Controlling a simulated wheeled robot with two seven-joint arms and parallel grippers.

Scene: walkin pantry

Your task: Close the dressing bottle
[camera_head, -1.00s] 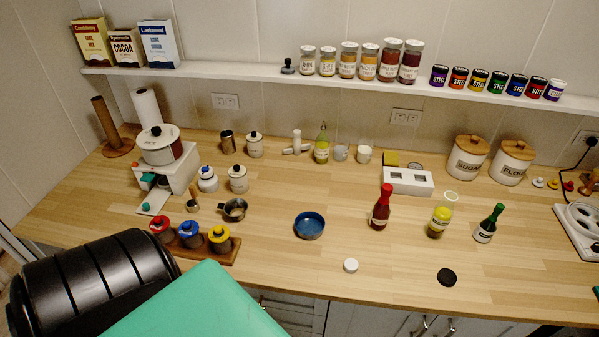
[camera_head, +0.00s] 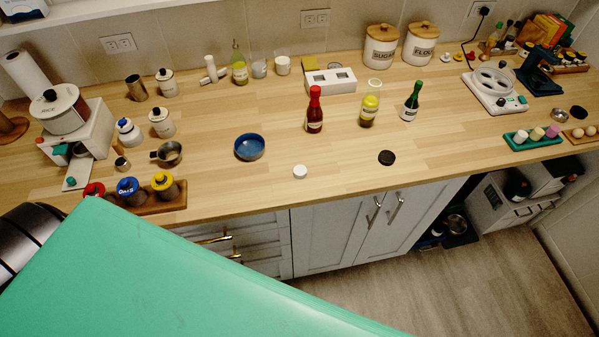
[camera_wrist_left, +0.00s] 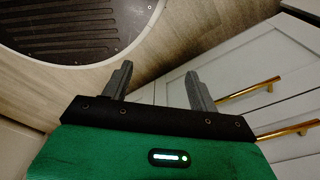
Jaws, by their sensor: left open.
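My right gripper is not in view.
A red bottle (camera_head: 314,113) and a green bottle (camera_head: 410,103) flank the yellow bottle. A blue bowl (camera_head: 249,147) sits left. The counter in front of the bottles is mostly clear. Drawers and cabinet doors (camera_head: 335,232) lie below.

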